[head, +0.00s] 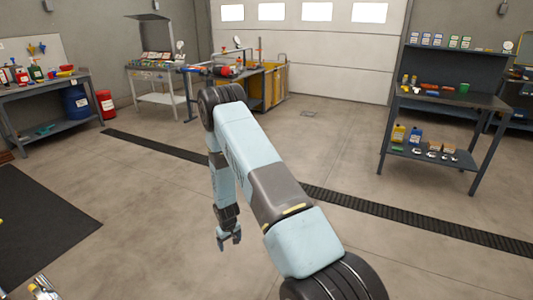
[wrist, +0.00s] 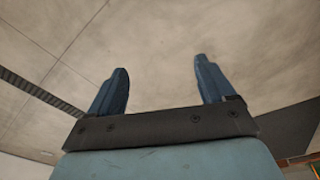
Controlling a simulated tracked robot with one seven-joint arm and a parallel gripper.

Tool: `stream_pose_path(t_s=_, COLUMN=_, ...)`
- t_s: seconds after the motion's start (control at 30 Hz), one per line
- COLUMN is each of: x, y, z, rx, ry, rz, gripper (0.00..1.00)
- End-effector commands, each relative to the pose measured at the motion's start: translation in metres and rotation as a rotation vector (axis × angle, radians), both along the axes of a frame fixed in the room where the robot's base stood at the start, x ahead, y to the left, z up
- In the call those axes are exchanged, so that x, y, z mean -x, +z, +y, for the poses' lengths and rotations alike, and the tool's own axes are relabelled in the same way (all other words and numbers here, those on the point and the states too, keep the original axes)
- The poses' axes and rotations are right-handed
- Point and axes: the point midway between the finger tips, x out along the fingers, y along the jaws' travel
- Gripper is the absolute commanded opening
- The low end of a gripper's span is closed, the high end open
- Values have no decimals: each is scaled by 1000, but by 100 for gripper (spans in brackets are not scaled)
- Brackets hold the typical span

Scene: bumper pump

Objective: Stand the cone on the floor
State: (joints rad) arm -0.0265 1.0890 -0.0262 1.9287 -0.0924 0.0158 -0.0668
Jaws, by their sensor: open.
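No cone shows clearly in either view. My gripper (head: 230,240) hangs low over the concrete floor in the head view, left of the middle.
A dark mat (head: 40,235) lies at the left. A black drain grate (head: 400,215) crosses the floor. A shelf table (head: 450,100) stands at the right, a bench (head: 50,100) at the left. The floor (head: 400,270) at front right is clear.

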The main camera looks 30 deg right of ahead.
Motion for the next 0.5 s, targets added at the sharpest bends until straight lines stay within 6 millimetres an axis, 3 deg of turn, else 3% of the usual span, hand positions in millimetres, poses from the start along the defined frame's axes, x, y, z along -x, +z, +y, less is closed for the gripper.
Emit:
stream_pose_path(t_s=0.03, x=-7, y=25, z=0, rx=0, ry=-5, rz=-14, gripper=82)
stream_pose_path(t_s=0.2, x=-20, y=97, z=0, rx=1, ry=-21, rz=-44, gripper=82)
stream_pose_path(t_s=0.5, x=-20, y=219, z=1, rx=0, ry=-46, rz=-93, gripper=82)
